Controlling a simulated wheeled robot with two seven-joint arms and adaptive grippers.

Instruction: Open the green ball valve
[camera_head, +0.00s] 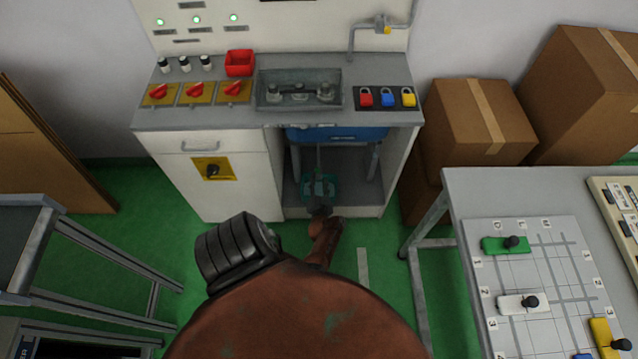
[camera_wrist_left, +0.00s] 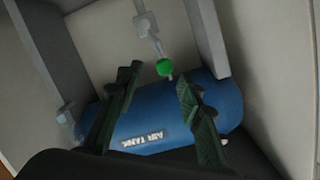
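The green ball valve shows as a round green knob (camera_wrist_left: 164,67) on a thin grey pipe (camera_wrist_left: 148,24) above the blue air tank (camera_wrist_left: 165,118). In the head view the tank (camera_head: 338,133) sits under the worktop in an open bay; I cannot make out the knob there. My left gripper (camera_head: 319,186) reaches into the bay. In the left wrist view its two dark green fingers (camera_wrist_left: 158,74) are spread apart with nothing held. The knob appears between the fingertips, seemingly beyond them; contact is not visible. My right gripper is not in view.
The bay has a cabinet (camera_head: 224,180) with a yellow switch plate on its left and a side wall on its right. The worktop (camera_head: 205,118) above holds red switches, a tray and padlocks. Cardboard boxes (camera_head: 480,118) and a table (camera_head: 500,190) stand to the right.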

